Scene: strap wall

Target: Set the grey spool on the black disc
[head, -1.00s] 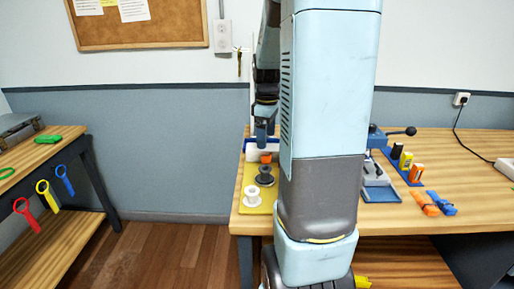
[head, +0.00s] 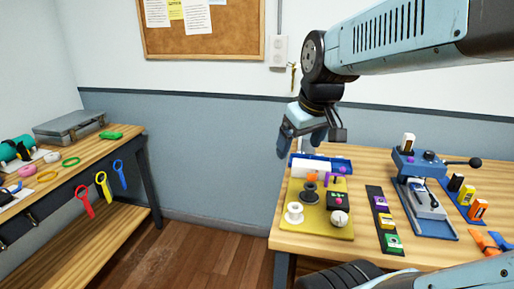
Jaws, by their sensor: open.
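A dark grey spool (head: 309,189) stands upright at the left of a yellow board (head: 322,229) on the wooden bench, in the head view. Its base looks black, and I cannot tell whether that is its own flange or a separate black disc. I make out no other black disc clearly. My gripper (head: 301,148) is open and empty. It hangs above the bench's back left corner, higher than the spool and apart from it.
Near the spool are a white spool (head: 294,212), an orange piece (head: 312,178), a black box (head: 338,201) and a pale round knob (head: 340,218). A dark strip of coloured blocks (head: 384,220) and a blue lever press (head: 425,198) stand to the right. Floor is clear at left.

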